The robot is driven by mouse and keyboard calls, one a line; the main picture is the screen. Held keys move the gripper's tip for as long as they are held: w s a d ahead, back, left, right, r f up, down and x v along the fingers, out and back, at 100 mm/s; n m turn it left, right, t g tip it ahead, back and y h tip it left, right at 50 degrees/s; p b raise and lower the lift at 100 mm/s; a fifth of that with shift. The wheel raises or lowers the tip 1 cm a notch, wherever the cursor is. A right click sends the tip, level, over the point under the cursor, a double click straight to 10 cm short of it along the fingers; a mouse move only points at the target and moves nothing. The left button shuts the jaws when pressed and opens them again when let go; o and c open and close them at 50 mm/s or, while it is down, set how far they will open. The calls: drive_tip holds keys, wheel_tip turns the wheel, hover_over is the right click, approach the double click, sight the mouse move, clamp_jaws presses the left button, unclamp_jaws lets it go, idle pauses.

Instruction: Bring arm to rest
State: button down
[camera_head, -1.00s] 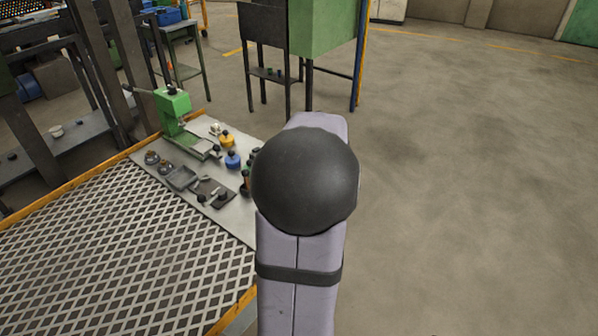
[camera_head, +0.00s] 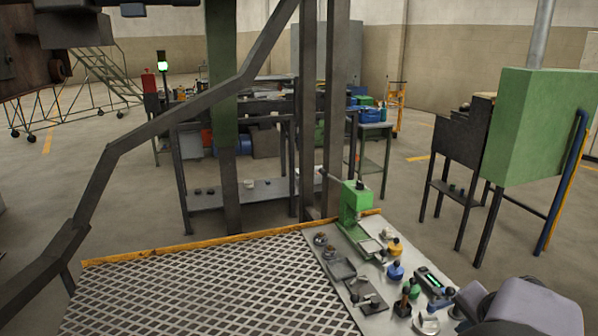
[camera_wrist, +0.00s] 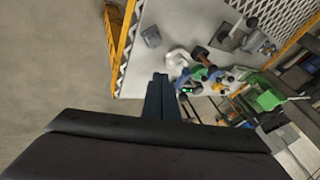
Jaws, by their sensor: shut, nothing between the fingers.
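My gripper (camera_wrist: 160,78) shows in the wrist view as dark blue-grey fingers pressed together with nothing between them. It points toward the pale work table (camera_wrist: 143,68), over which it appears, apart from the small items there as far as I can tell. In the head view my arm (camera_head: 528,305) is folded at the bottom right corner, beside the right end of the work table (camera_head: 340,268). The gripper's fingertips cannot be made out in the head view.
The table holds a green press (camera_head: 355,208), a yellow-topped pot (camera_head: 395,247), a blue pot (camera_head: 395,271) and a lit display (camera_head: 432,279). Metal grating (camera_head: 210,290) lies left of it. A green cabinet (camera_head: 535,125) stands at right. Floor between is clear.

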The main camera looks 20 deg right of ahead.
drive_tip(key=s+a+f+n+g+y+p, duration=0.1)
drive_tip(key=s+a+f+n+g, duration=0.1)
drive_tip(key=s+a+f, duration=0.3)
drive_tip(key=s+a+f+n+g+y+p, duration=0.1)
drive_tip(key=s+a+f+n+g+y, duration=0.1)
drive_tip(key=a, duration=0.6)
drive_tip(key=w+a+r+n+p, duration=0.1)
drive_tip(key=a+r+n+p, duration=0.2)
drive_tip(key=a, duration=0.4)
drive_tip(key=w+a+r+n+g+p, duration=0.1)
drive_tip(key=a+r+n+p, duration=0.15)
drive_tip(key=a+n, duration=0.35)
drive_tip(key=w+a+r+n+p, duration=0.2)
drive_tip(key=a+n+p, duration=0.1)
drive_tip(key=a, duration=0.6)
wheel_tip(320, 180, down, 10)
drive_tip(key=b, duration=0.9)
drive_tip(key=shift+s+d+b, duration=0.15)
drive_tip(key=shift+d+b, duration=0.05)
drive_tip(key=shift+b, duration=0.15)
